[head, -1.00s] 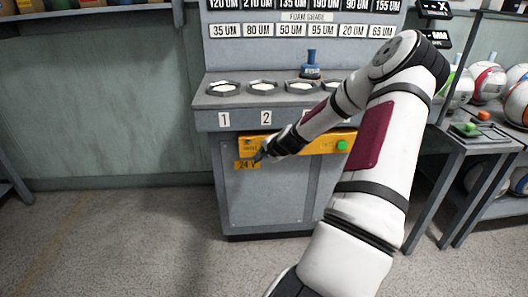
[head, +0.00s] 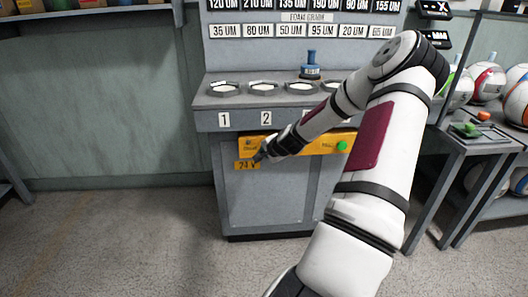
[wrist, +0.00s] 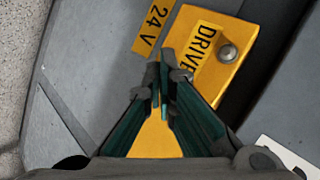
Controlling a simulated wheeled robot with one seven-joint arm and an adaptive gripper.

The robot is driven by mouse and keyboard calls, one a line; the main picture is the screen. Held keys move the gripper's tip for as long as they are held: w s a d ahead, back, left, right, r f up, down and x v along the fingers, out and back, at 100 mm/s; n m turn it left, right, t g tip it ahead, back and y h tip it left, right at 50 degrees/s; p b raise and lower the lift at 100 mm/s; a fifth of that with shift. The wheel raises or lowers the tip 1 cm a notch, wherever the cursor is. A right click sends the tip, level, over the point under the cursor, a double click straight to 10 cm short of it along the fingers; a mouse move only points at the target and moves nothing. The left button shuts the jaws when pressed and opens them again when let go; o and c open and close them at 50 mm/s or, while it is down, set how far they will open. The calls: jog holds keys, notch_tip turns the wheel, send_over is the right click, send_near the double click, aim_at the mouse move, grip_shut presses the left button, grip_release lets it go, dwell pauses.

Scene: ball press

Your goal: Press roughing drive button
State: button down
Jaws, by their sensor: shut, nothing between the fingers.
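A yellow panel (head: 330,143) runs across the front of the grey machine, below numbered plates. The wrist view shows part of a yellow panel with a "DRIVE" label (wrist: 203,43) and a round silver button (wrist: 228,53) beside it. My gripper (head: 259,157) is at the panel's left end, near the "24 V" label (head: 246,166). In the wrist view, my shut, empty fingertips (wrist: 165,62) lie left of and a little below the silver button, apart from it in the picture. Whether they touch the panel I cannot tell. In the head view my gripper and arm hide part of the panel.
A green button (head: 342,146) sits at the panel's right end. Shallow dishes (head: 263,87) and a blue stamp-like object (head: 310,68) stand on the machine top. A side table (head: 480,145) and balls (head: 487,80) are at right. The floor at left is clear.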

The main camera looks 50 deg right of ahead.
jog(key=shift+w+d, duration=0.1)
dwell(0.3)
jog(key=shift+w+d, duration=0.2)
jog(key=shift+d, duration=0.05)
jog(key=shift+r, duration=0.1)
jog(key=shift+s+a, duration=0.1)
jog(key=shift+s, duration=0.05)
jog(key=shift+s+a, duration=0.15)
jog(key=shift+a, duration=0.1)
dwell(0.3)
jog(key=s+a, duration=0.2)
jog(key=s+a+p, duration=0.1)
jog(key=s+a, duration=0.1)
jog(key=shift+a, duration=0.25)
dwell(0.3)
jog(key=shift+w, duration=0.1)
dwell(0.3)
